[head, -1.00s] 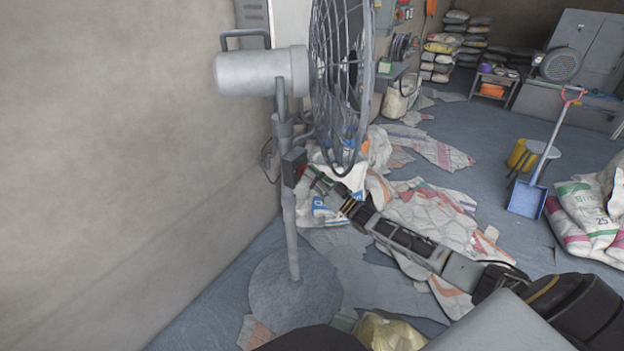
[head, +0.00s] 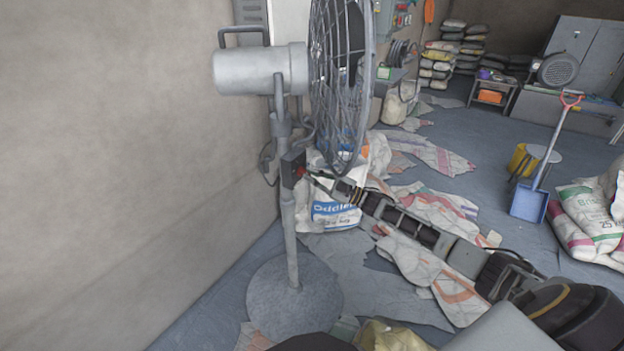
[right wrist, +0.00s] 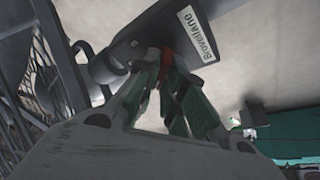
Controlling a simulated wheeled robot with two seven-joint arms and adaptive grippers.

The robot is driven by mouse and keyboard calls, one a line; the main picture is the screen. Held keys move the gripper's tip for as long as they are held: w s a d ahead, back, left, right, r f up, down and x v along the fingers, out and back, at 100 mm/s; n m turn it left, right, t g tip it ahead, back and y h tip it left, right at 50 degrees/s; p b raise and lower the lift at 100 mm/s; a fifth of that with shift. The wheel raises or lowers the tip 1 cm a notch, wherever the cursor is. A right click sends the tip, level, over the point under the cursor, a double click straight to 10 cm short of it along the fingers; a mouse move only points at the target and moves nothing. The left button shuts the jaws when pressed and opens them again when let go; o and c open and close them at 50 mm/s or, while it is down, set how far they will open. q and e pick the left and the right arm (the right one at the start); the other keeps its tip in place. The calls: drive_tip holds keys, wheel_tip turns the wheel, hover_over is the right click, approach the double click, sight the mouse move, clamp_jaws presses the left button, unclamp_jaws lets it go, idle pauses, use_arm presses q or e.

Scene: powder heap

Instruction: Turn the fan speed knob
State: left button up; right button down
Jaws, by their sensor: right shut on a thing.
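The grey pedestal fan (head: 262,70) stands by the wall at the left, on a round base (head: 294,298). A dark control box (head: 291,166) sits on its pole, with a small red knob (head: 300,172) facing right. My right gripper (head: 307,175) is at the box, shut on the knob. In the right wrist view, the red knob (right wrist: 166,60) shows between the green fingertips, partly hidden by them. The box (right wrist: 155,30) there bears a white label (right wrist: 198,35). The knob's setting cannot be read. My left gripper is not in view.
The fan's wire cage (head: 340,90) rises just above my right gripper. White sacks (head: 335,205) and torn sacking lie on the floor behind the arm. A blue shovel (head: 530,200) and filled bags (head: 590,215) are at the right.

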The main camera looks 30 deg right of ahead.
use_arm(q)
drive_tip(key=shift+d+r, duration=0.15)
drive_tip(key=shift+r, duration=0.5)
use_arm(e)
drive_tip(key=shift+n+g, duration=0.8)
drive_tip(key=shift+n, duration=0.9)
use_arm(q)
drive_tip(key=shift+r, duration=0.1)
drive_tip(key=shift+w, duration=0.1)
use_arm(e)
drive_tip(key=c, duration=1.5)
unclamp_jaws()
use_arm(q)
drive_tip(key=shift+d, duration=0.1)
use_arm(e)
drive_tip(key=shift+s+d, duration=0.1)
drive_tip(key=shift+d, duration=0.05)
drive_tip(key=shift+v, duration=3.6)
drive_tip(key=shift+f, duration=0.2)
